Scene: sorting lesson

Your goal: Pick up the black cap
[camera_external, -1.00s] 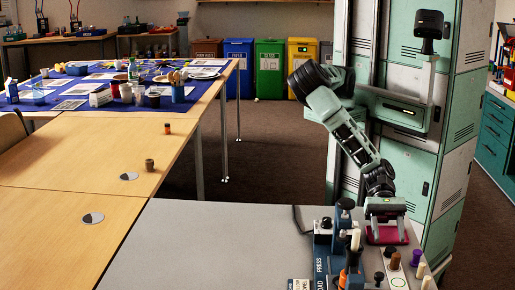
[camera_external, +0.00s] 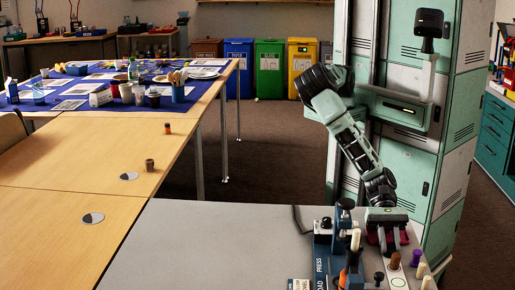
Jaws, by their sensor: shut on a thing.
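My gripper (camera_external: 388,246) is low over the far part of the equipment on the grey bench, pointing down. Its jaws are shut on a small dark thing, which fits the black cap. The fingers hide most of it, so its outline is unclear. I cannot tell whether it still touches the surface below. A magenta piece (camera_external: 404,237) shows around the fingers, partly covered by them.
A dark-topped peg (camera_external: 395,261) stands just in front of my gripper. A purple-topped peg (camera_external: 417,257) and pale pegs (camera_external: 421,270) stand to the right. A blue press (camera_external: 322,243) stands to the left. The grey bench (camera_external: 220,245) is clear farther left.

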